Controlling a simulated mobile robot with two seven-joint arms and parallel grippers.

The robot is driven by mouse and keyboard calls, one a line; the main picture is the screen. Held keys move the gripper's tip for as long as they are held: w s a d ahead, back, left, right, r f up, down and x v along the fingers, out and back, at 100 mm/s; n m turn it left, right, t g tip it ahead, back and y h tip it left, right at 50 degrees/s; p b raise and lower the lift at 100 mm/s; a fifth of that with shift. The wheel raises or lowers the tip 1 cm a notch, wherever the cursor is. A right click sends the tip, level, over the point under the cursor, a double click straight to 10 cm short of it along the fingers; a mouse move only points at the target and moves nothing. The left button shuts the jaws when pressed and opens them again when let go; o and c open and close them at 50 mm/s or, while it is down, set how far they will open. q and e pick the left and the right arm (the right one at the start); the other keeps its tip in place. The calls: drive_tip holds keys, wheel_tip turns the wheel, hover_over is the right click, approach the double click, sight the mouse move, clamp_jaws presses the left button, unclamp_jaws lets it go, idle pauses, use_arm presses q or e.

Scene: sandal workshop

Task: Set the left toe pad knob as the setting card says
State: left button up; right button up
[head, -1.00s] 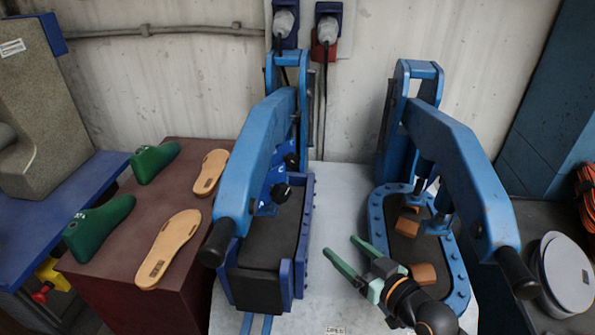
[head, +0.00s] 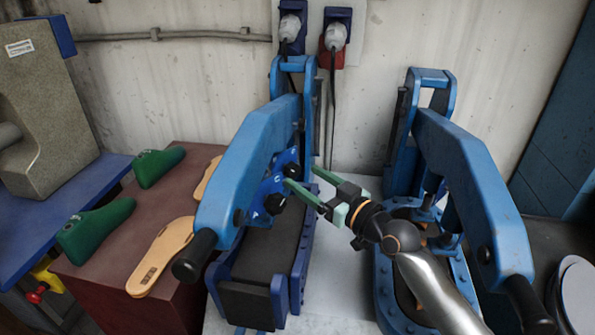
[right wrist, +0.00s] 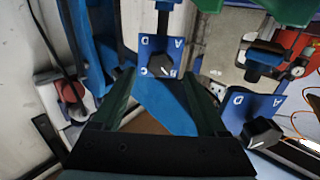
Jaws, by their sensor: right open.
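The left blue press (head: 250,165) carries two black knobs on blue lettered plates, a nearer one (head: 275,203) and a farther one (head: 292,170). I cannot tell which is the left toe pad knob. My right gripper (head: 301,176) is open at the right side of these knobs, with nothing between its fingers. In the right wrist view, one knob (right wrist: 160,65) on a lettered plate lies ahead, between the lines of the open fingers. Its white mark seems to point toward B. The other knob (right wrist: 262,133) is at the right. I see no readable setting card. My left gripper is out of view.
A second blue press (head: 480,190) stands at the right, partly behind my right arm. Green shoe lasts (head: 95,228) and tan insoles (head: 160,255) lie on a dark red box (head: 125,300) at the left. The pale bench top (head: 340,275) between the presses is clear.

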sight(295, 171)
drive_tip(key=shift+x, duration=1.9)
clamp_jaws()
